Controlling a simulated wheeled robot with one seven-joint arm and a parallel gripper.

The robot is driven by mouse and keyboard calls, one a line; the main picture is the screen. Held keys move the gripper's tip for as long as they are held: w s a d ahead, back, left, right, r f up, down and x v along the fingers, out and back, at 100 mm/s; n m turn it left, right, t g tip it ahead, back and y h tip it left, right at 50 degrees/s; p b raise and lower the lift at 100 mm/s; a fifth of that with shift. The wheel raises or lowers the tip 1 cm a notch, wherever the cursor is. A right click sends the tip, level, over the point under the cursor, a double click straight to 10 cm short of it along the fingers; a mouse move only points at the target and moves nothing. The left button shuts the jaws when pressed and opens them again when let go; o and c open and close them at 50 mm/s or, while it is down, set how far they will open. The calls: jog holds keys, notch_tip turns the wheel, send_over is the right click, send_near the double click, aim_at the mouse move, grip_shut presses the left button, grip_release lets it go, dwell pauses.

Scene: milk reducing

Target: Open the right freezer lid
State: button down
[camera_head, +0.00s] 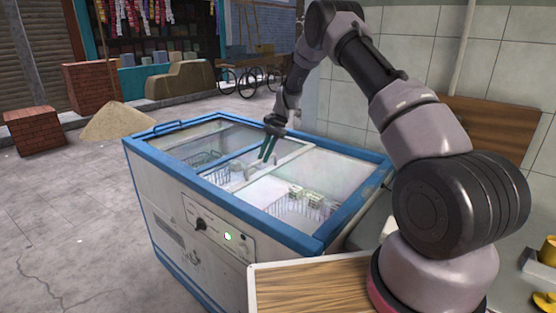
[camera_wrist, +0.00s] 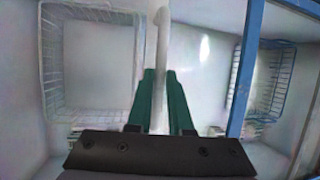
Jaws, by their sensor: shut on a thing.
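The chest freezer (camera_head: 180,195) has a blue rim, white walls and glass lids on top. My gripper (camera_head: 267,154) reaches down over the middle of the freezer top. In the wrist view, my gripper's green fingers (camera_wrist: 160,85) are on either side of a white bar-shaped handle (camera_wrist: 162,35) and are shut on it. The right freezer lid (camera_head: 288,157) has a pale frame edge near my gripper. How far this lid is slid is hard to tell, because the glass is clear and the fingers hide part of the handle.
A wire basket with small white cartons (camera_head: 306,196) shows inside the freezer's right part. Another wire basket (camera_head: 207,158) is at the left. A tiled wall (camera_head: 350,110) stands close behind the freezer. A wooden-topped surface (camera_head: 310,285) is at the front right. Open paving lies left.

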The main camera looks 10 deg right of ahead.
jog(key=shift+w+a, duration=0.6)
jog(key=shift+w, duration=0.15)
jog(key=c, duration=0.8)
grip_release()
jog(key=shift+c, duration=0.2)
jog(key=v, duration=1)
jog(key=shift+d+r, duration=0.15)
jog(key=shift+r, duration=0.2)
